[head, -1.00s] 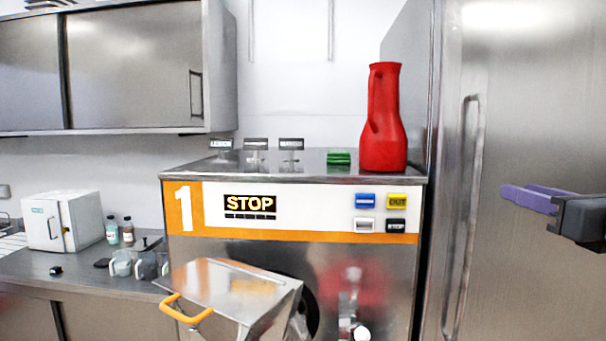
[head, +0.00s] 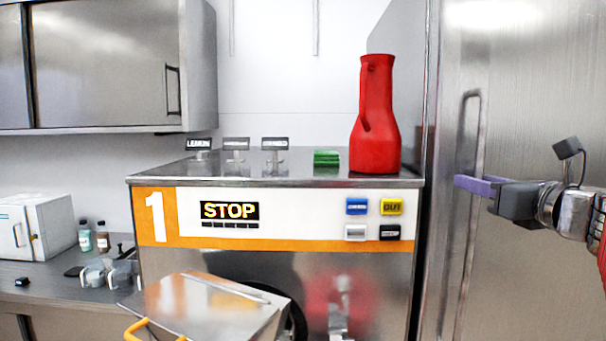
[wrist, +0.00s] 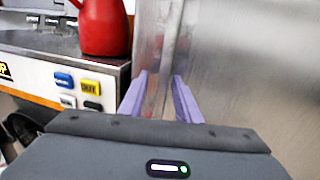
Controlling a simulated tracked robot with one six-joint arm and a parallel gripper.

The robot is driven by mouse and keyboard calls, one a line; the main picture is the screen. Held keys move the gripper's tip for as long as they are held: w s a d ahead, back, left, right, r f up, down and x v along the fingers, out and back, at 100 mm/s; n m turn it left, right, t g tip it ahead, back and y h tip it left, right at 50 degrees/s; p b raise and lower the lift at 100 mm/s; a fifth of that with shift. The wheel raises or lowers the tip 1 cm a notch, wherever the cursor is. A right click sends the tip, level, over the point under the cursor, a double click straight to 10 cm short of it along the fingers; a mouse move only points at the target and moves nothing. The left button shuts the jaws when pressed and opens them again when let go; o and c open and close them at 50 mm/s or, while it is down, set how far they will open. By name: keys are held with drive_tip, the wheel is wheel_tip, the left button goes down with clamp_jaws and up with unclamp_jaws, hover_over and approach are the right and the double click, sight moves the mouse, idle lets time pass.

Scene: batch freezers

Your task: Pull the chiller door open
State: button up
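The chiller door (head: 535,90) is a tall brushed-steel panel at the right of the head view, and it looks closed. Its long vertical handle (head: 471,235) runs down near its left edge. My gripper (head: 459,182) has purple fingers and comes in from the right, its fingertips overlapping the handle in the head view. In the wrist view my gripper (wrist: 160,77) is open, with the handle (wrist: 173,42) lying between the two finger lines. I cannot tell whether the fingers touch the handle. The door (wrist: 245,60) fills the right of that view.
A batch freezer (head: 230,178) stands left of the door, with a red jug (head: 375,135) and green block (head: 326,158) on top. Its hopper lid (head: 205,305) juts forward. A wall cabinet (head: 105,65) and white box (head: 35,228) are at left.

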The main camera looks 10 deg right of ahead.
drive_tip(key=shift+w+d, duration=0.15)
drive_tip(key=shift+w, duration=0.25)
drive_tip(key=shift+c, duration=0.6)
clamp_jaws()
drive_tip(key=shift+d, duration=0.1)
